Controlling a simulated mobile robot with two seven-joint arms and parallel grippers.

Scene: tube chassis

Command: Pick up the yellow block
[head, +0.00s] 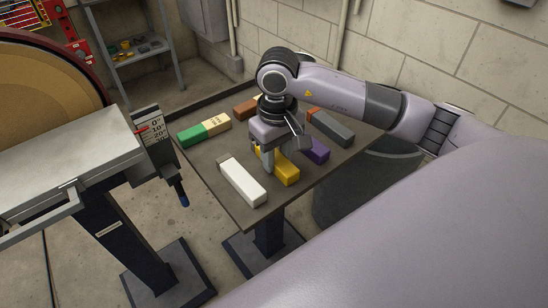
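The yellow block (287,174) lies on the dark table (208,167) near its middle, partly hidden by my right gripper. My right gripper (265,168) points down over the yellow block from above. One finger shows at the block's left side, and a bit of yellow shows behind the fingers. The far finger is mostly hidden, so I cannot tell whether the fingers touch or grip the block. My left gripper is not in view.
A white block (242,182) lies to the left and a purple block (316,151) to the right. A green and cream block (204,130), a brown block (246,107) and a grey and orange block (331,127) lie farther back. A sander-like machine (70,165) stands left.

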